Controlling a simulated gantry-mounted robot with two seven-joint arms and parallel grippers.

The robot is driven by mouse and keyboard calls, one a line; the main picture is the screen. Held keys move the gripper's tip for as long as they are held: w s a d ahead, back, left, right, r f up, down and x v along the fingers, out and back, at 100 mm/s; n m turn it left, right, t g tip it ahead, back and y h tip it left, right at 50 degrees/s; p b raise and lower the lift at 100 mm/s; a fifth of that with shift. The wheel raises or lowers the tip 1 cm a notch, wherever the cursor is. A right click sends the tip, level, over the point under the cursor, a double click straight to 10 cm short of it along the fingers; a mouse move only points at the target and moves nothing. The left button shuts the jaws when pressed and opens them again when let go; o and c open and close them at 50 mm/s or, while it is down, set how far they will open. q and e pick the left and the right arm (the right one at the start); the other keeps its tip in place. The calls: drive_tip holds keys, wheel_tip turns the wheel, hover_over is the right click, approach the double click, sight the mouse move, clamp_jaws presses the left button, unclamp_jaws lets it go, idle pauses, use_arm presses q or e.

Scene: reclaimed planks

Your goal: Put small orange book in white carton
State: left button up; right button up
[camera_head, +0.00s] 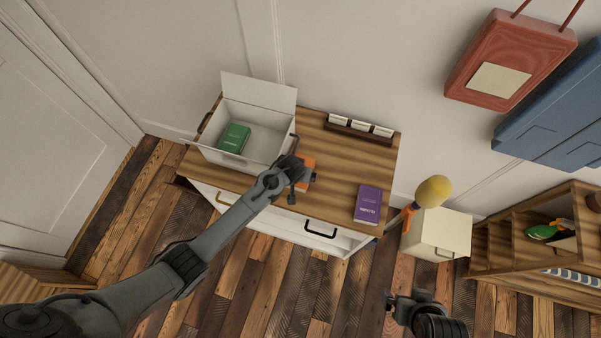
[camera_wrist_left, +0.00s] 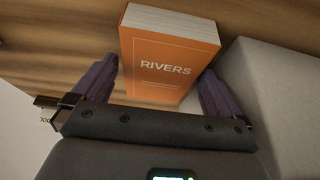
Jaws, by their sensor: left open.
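The small orange book (camera_head: 307,171) lies on the wooden dresser top, partly hidden by my left gripper. In the left wrist view the orange book (camera_wrist_left: 165,60) shows its cover, marked RIVERS, between and beyond the two purple fingers. My left gripper (camera_head: 300,180) is open, its fingers on either side of the near end of the book. The white carton (camera_head: 268,118) stands open on the dresser to the left, its flap up, with a green book (camera_head: 234,138) inside. My right gripper (camera_head: 408,299) is at the bottom right, away from the dresser; its fingers are not clear.
A purple book (camera_head: 369,204) lies at the right of the dresser top (camera_head: 345,165). A wooden holder with white cards (camera_head: 361,128) stands at the back. A small white cabinet (camera_head: 437,234) and a shelf unit (camera_head: 500,236) stand to the right.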

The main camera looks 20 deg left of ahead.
use_arm(q)
drive_tip(key=shift+w+f, duration=0.1)
drive_tip(key=shift+f, duration=0.1)
drive_tip(key=shift+c, duration=0.3)
drive_tip(key=c, duration=0.9)
drive_tip(key=shift+r, duration=0.2)
